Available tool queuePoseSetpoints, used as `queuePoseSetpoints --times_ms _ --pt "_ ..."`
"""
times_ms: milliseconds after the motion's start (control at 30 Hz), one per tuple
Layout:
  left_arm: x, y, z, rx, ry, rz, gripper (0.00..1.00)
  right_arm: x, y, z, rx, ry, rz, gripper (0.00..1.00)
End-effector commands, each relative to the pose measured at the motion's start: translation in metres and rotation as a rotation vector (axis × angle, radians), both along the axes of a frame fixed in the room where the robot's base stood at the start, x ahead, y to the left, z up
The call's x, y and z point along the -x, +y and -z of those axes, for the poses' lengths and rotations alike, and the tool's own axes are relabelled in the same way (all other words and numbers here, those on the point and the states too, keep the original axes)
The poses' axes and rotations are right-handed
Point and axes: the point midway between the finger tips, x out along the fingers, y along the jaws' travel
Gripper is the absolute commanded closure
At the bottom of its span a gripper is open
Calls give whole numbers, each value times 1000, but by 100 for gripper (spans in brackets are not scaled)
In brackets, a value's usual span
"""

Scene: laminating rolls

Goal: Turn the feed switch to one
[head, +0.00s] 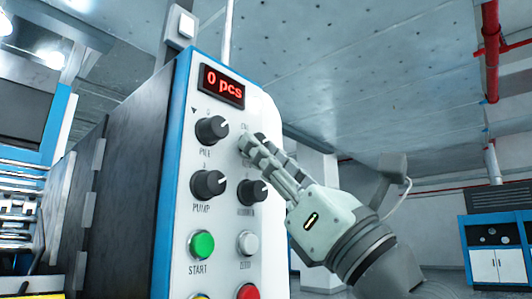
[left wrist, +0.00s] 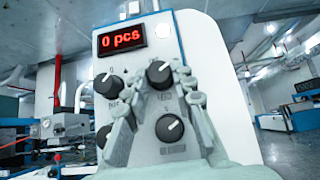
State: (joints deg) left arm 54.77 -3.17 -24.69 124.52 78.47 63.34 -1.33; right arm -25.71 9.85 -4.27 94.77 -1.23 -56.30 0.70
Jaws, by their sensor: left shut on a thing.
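The feed switch appears to be the upper right black knob (head: 261,136) on the white control panel (head: 222,172); its label is too blurred to read for sure. My left gripper (head: 250,145) is at this knob and hides much of it in the head view. In the left wrist view the knob (left wrist: 159,74) sits between the two fingers of my left gripper (left wrist: 160,84), which is shut on it. A white mark on the knob points up and slightly right. My right gripper is not in view.
Another dial (head: 211,130) is left of the held knob, with the pump dial (head: 208,184) and a further knob (head: 252,193) below. Lower are a green start button (head: 202,245), a grey button (head: 248,243) and a red button (head: 247,292). The display (head: 222,86) reads 0 pcs.

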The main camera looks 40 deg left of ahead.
Motion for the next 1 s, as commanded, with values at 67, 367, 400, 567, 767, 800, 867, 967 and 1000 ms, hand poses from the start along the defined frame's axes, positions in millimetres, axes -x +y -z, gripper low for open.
queuePoseSetpoints --times_ms 67,367,400,567,767,800,867,967,1000 --pt "0 0 1 1 -6 0 100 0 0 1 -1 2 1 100" --pt "-2 0 3 9 -106 -3 100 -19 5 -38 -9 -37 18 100" --pt "-3 0 3 11 -131 -3 100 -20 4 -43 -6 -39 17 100" --pt "-6 -1 3 22 -261 -3 100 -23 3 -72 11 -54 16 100" --pt "-8 -1 -1 36 -451 -5 100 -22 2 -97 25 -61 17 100" --pt "-9 -1 -2 39 -489 -5 100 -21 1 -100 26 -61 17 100" --pt "-10 -1 -3 43 -546 -5 100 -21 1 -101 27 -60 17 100" --pt "-11 -1 -6 51 -639 -5 100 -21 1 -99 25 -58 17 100" --pt "-12 -1 -6 54 -675 -4 100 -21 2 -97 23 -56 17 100"
